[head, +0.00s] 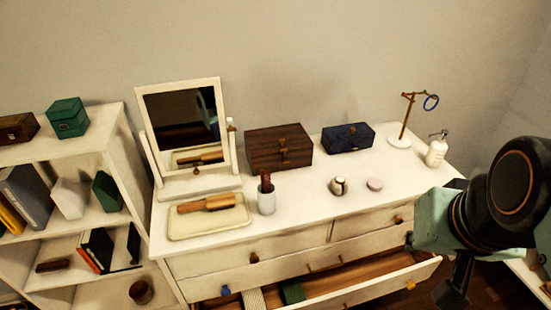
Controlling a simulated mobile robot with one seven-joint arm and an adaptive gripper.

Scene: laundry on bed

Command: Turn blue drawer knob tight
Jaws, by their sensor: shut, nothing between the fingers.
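The blue drawer knob (225,291) sits at the lower left of the white dresser (160,240), on a drawer front below the top row. My gripper (452,294) hangs at the right, beside the dresser's right end. Its fingers point down and look closed, with nothing held. It is well apart from the blue knob, across most of the dresser's width. The knob is small here, and I cannot tell whether it is loose or tight.
A lower drawer (400,276) is pulled out, with folded cloth inside. The dresser top holds a mirror (181,119), a brown box (278,147), a blue box (347,137), a hairbrush (207,203) and a pump bottle (436,151). A shelf (75,150) stands at left.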

